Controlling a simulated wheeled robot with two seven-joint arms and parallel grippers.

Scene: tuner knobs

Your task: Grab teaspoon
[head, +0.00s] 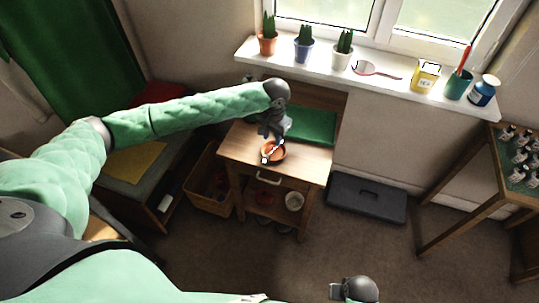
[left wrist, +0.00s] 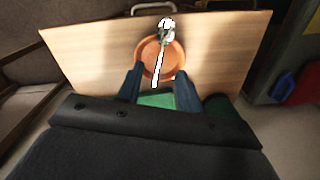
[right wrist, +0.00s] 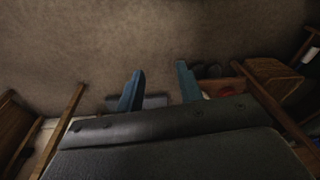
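The teaspoon (head: 268,156) is a shiny light spoon lying across a round terracotta dish (head: 279,155) on the small wooden table. In the left wrist view the teaspoon (left wrist: 157,69) has its bowl end at the far rim of the dish (left wrist: 148,58) and its handle pointing back between my fingers. My left gripper (head: 268,138) is over the table just behind the dish; its fingers (left wrist: 157,80) are open on either side of the handle, and I cannot tell how high above it. My right gripper (right wrist: 158,85) is open and empty, away from the table.
A green mat (head: 310,125) covers the back of the wooden table (head: 308,166). The sill (head: 312,68) above holds potted cacti, a mirror, a yellow tin and a green cup. A dark case (head: 367,198) lies on the floor to the right. The table's front right is bare.

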